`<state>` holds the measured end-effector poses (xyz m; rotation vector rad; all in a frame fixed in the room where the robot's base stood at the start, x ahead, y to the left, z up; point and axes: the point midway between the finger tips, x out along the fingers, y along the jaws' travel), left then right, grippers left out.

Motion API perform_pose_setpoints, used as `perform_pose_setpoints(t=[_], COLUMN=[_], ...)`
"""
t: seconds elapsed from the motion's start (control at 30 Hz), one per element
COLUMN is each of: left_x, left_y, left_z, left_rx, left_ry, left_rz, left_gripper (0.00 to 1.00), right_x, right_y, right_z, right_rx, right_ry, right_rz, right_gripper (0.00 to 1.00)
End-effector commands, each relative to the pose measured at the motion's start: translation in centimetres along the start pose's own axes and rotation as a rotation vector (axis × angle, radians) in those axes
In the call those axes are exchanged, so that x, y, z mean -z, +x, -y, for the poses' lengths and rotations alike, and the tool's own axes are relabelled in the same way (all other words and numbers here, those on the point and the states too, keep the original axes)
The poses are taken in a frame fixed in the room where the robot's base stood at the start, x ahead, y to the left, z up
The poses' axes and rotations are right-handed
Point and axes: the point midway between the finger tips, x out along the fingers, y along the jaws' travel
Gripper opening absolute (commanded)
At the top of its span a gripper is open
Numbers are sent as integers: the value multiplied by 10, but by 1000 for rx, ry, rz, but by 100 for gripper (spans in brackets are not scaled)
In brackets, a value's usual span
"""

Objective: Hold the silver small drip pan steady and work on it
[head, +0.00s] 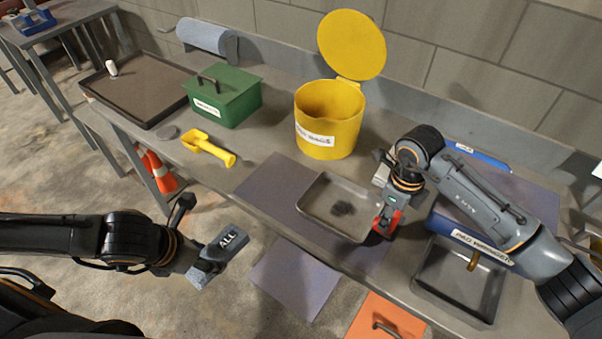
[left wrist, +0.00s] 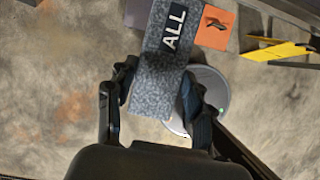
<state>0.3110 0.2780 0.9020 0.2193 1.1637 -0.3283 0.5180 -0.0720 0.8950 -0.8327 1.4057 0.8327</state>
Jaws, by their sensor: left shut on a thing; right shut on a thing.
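The silver small drip pan (head: 322,197) lies flat on a grey mat on the workbench, with a dark wet patch (head: 343,208) in its middle. My right gripper (head: 384,224) is at the pan's right side, shut on its rim; a red part at the fingers hides the exact contact. My left gripper (head: 205,266) is out in front of the bench, apart from the pan. It is shut on a grey speckled pad (head: 222,250) labelled "ALL". In the left wrist view the pad (left wrist: 160,75) sits between the two dark fingers (left wrist: 155,100).
A yellow lidded bin (head: 330,117) stands behind the pan. A green box (head: 225,98), yellow scoop (head: 208,148) and large dark tray (head: 140,92) are left. A pad wringer (head: 475,245) with a tray is right. An orange cone (head: 158,170) stands on the floor.

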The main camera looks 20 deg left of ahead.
Motion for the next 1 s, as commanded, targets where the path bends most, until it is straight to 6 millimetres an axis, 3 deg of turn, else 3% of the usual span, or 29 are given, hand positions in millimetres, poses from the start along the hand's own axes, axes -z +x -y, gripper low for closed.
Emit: perform_pose_setpoints(t=[0.77,1.0], left_x=[-1,-29], left_y=[1,21], left_z=[-2,-35], left_rx=[0,19], left_ry=[1,48], left_rz=[1,7], left_gripper=[27,27], right_x=[0,0], right_y=[0,0], right_z=[0,0], right_rx=[1,0], right_ry=[0,0], right_rz=[1,0], right_gripper=[0,0])
